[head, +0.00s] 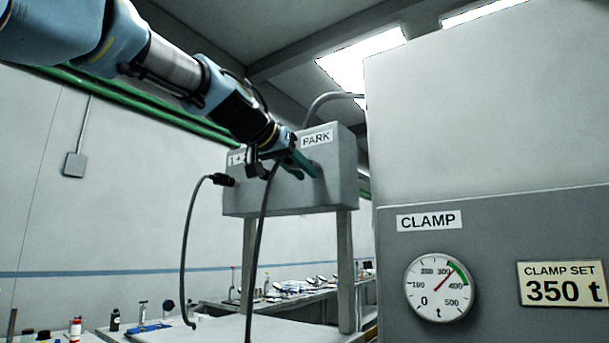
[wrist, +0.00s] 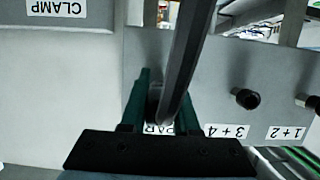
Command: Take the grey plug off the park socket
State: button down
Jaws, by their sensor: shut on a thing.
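The grey box (head: 335,185) carries the socket marked by the PARK label (head: 317,138). My gripper (head: 308,170) reaches the box face just below that label. In the wrist view, which shows the labels upside down, its green fingers (wrist: 157,88) are closed on either side of the grey plug (wrist: 153,106), of which only a dark sliver shows. A thick grey cable (wrist: 188,60) crosses in front of the plug and hides much of it. The PARK socket is hidden behind the fingers, and I cannot tell how far the plug sits in it.
A black connector (head: 222,180) with a hanging cable (head: 187,235) sits at the box's left end. In the wrist view a dark connector (wrist: 246,98) sits by the 3 + 4 label (wrist: 227,131). A large grey machine cabinet (head: 480,120) with a gauge (head: 440,287) stands at right.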

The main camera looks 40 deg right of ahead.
jog(key=shift+s+a+b, duration=0.25)
jog(key=shift+a+b, duration=0.35)
jog(key=shift+a, duration=0.45)
